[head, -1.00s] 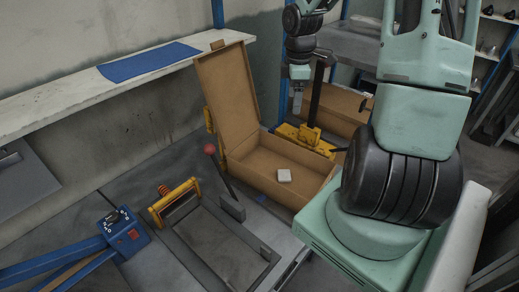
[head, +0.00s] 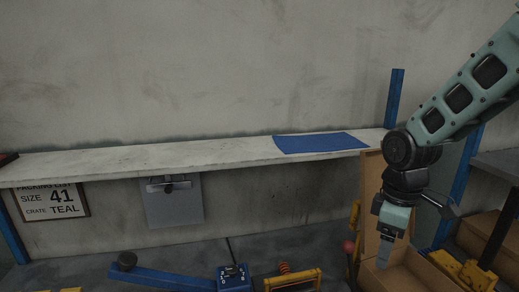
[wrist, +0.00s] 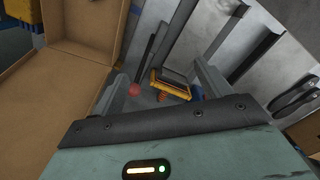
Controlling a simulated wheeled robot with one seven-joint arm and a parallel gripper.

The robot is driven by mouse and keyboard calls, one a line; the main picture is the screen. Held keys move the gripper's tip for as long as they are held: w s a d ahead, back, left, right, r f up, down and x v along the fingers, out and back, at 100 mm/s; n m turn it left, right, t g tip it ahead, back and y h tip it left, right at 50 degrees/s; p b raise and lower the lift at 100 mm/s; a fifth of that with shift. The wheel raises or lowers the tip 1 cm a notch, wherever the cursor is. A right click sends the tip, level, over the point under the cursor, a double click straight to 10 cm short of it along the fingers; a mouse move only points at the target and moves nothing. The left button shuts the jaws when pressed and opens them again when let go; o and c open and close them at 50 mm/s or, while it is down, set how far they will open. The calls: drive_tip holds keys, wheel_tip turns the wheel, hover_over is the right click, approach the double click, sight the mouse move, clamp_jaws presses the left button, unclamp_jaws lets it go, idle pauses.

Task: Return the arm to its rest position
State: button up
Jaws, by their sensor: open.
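My gripper (head: 383,258) hangs from my arm at the right of the head view, pointing down in front of the open cardboard box's raised lid (head: 371,190). In the wrist view my gripper (wrist: 160,78) has its two grey fingers apart with nothing held between them. The cardboard box (wrist: 70,85) lies to the left of the fingers in that view. A red ball knob (wrist: 134,89) and a yellow frame with an orange spring (wrist: 170,84) show between and beyond the fingers.
A pale shelf (head: 150,160) with a blue mat (head: 320,142) runs along the wall. A framed sign (head: 52,201) and a grey panel (head: 174,207) hang below. A blue lever (head: 165,279) is at bottom. Yellow equipment (head: 465,272) stands right of the box.

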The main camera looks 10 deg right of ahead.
drive_tip(key=s+a+f+b, duration=0.2)
drive_tip(key=s+a, duration=0.6)
drive_tip(key=a, duration=0.1)
drive_tip(key=s+a+f+m+b, duration=0.1)
drive_tip(key=s+a+b, duration=0.2)
drive_tip(key=s+a, duration=0.6)
drive_tip(key=shift+a+f+y, duration=0.3)
drive_tip(key=shift+a+f, duration=0.05)
